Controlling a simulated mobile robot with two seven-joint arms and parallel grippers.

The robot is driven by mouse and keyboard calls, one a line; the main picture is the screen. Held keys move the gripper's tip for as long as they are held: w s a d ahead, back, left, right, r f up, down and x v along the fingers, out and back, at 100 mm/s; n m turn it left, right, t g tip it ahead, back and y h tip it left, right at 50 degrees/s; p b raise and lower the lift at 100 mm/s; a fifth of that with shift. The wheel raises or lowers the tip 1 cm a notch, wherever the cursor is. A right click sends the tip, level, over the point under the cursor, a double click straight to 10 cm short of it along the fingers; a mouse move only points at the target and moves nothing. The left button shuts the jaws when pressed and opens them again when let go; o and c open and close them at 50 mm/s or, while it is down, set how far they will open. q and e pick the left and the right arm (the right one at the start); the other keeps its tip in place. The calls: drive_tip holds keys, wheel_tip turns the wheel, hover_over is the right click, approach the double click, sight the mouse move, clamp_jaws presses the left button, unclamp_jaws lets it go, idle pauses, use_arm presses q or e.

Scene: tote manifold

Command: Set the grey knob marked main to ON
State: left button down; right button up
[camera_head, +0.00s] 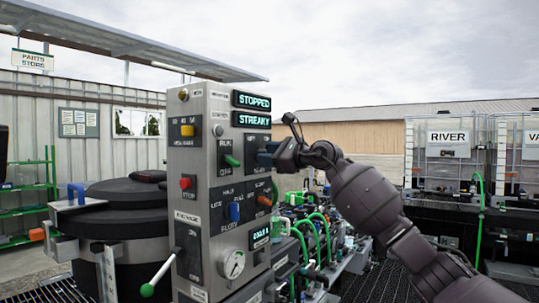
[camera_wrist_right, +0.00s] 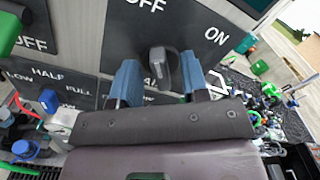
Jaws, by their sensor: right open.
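The grey knob (camera_wrist_right: 163,70) sits on a dark plate of the control panel (camera_head: 203,225), with OFF at its upper left and ON at its upper right in the right wrist view. The label below it is mostly hidden, so I cannot read its name. My right gripper (camera_wrist_right: 158,66) is open, its blue fingers on either side of the knob. I cannot tell whether they touch it. In the head view this gripper (camera_head: 268,155) is at the panel's right side and hides the knob. My left gripper is not in view.
Close by on the panel are a green switch (camera_head: 232,161), a blue knob (camera_head: 234,212), an orange knob (camera_head: 264,200) and a red button (camera_head: 186,183). The displays read STOPPED (camera_head: 254,101) and STREAKY (camera_head: 252,119). Green hoses (camera_head: 318,222) stand right of the panel.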

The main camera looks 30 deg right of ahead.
drive_tip(key=c, duration=0.7)
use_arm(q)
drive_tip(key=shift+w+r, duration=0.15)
use_arm(e)
clamp_jaws()
drive_tip(key=shift+m, duration=0.3)
use_arm(q)
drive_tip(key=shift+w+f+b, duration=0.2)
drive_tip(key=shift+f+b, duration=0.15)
drive_tip(key=shift+b, duration=0.3)
use_arm(e)
drive_tip(key=shift+w+d+m, duration=0.1)
drive_tip(key=shift+d+m, duration=0.1)
drive_tip(key=shift+m, duration=3.15)
drive_tip(key=shift+w+d+m, duration=0.1)
drive_tip(key=shift+d+m, duration=0.05)
drive_tip(key=shift+m, duration=3.2)
drive_tip(key=o, duration=0.7)
unclamp_jaws()
drive_tip(key=shift+s, duration=0.1)
